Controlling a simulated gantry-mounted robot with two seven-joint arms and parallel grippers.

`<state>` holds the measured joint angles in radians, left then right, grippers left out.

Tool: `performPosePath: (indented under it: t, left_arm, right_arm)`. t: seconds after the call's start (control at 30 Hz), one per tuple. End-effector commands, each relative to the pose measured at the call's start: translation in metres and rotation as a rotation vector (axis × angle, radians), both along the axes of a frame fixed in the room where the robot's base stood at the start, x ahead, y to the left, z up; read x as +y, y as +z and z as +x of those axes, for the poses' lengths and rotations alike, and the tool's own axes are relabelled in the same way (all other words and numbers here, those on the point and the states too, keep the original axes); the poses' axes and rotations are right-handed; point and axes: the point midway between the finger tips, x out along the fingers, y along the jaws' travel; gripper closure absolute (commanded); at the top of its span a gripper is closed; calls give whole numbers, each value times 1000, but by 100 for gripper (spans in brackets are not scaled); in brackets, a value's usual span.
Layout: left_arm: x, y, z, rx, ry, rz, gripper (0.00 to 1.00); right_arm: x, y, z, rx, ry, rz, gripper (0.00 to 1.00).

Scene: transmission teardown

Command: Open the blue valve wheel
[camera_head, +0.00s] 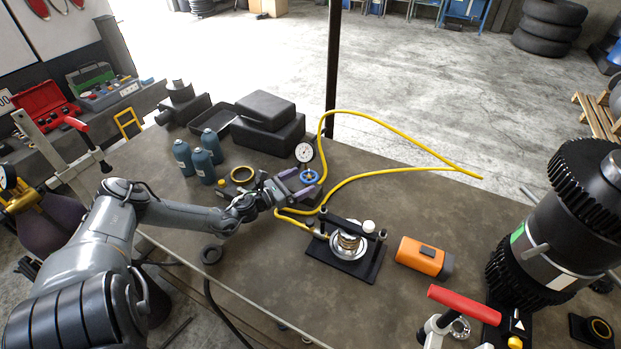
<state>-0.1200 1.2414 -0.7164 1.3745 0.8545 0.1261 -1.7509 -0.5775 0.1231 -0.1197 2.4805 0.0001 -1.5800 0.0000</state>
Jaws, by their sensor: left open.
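The blue valve wheel (309,177) is a small blue handwheel below a round white pressure gauge (304,152), near the middle of the workbench. A yellow hose (388,169) loops beside it. My left gripper (299,187) reaches in from the left, with its purple-grey fingers open close to the wheel's left side. The fingers overlap the wheel in this view, and I cannot tell whether they touch it. My right gripper is not in view.
A black press fixture (345,262) with a coiled spring stands in front, beside an orange box (420,256). Blue bottles (205,157) and black cases (267,122) stand behind left. A large black geared part (560,230) fills the right.

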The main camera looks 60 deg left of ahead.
Motion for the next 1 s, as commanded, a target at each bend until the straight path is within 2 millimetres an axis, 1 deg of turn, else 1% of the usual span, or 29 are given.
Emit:
performPosePath:
  t: [0.03, 0.1, 0.3, 0.5, 0.77, 0.8, 0.87, 1.0]
  left_arm:
    - [0, 0, 8, -4, 1, -1, 7]
    - [0, 0, 18, -4, 0, -1, 7]
    - [1, 0, 37, -1, 1, -1, 7]
    - [2, 0, 45, 1, 0, -1, 7]
    - [2, 0, 45, 1, -1, 0, 7]
    - [2, 0, 45, 1, -1, 0, 10]
    - [2, -1, 45, 1, -1, 0, 19]
    - [2, 0, 45, 1, -1, 0, 40]
  right_arm:
    - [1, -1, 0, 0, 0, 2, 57]
    - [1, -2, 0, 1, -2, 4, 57]
    - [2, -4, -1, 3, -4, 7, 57]
    - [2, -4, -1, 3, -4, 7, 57]
    - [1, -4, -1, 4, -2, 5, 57]
    - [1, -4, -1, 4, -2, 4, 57]
    - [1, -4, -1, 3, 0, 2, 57]
    - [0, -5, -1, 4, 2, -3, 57]
